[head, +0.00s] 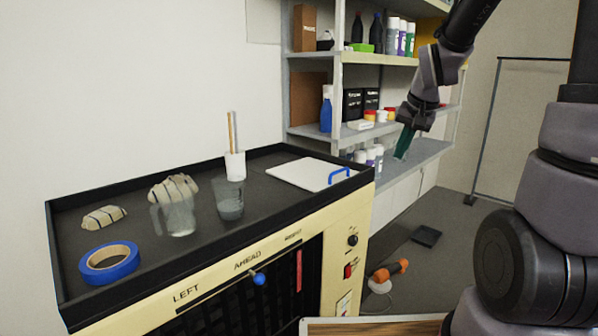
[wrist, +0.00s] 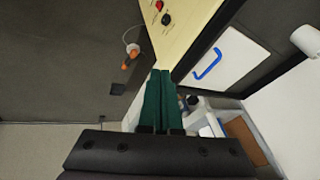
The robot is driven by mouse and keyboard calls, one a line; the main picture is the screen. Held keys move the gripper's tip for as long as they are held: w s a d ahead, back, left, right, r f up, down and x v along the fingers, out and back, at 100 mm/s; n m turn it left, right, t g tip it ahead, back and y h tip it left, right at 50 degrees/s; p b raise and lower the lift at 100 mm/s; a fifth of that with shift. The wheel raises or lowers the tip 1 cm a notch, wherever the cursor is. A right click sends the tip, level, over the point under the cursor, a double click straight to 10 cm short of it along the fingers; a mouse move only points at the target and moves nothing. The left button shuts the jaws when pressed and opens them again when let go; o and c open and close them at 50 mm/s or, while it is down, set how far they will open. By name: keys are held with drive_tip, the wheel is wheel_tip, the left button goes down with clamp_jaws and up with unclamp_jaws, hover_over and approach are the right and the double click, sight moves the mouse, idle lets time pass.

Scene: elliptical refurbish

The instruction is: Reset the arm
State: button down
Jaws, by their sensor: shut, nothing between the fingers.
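My arm reaches in from the upper right of the head view. My gripper (head: 402,150) hangs in the air in front of the shelf unit, to the right of the black-topped cabinet. Its green fingers point down and show at the centre of the wrist view (wrist: 161,78). The fingers are together and hold nothing.
The cabinet top (head: 262,195) carries a blue tape roll (head: 109,263), clear jugs (head: 178,215), a white cup (head: 235,166) and a white board (head: 300,173). Shelves (head: 362,134) with bottles stand behind. An orange tool (head: 389,270) is low beside the cabinet.

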drive_tip(key=s+r+t, duration=0.1)
drive_tip(key=s+r, duration=0.5)
drive_tip(key=s, duration=0.3)
drive_tip(key=s+a+r+t+y, duration=0.1)
drive_tip(key=s+r, duration=0.5)
drive_tip(key=s, duration=0.3)
drive_tip(key=shift+s+r+n, duration=0.2)
drive_tip(key=shift+s+n, duration=0.15)
drive_tip(key=shift+n, duration=0.05)
drive_tip(key=shift+a, duration=0.1)
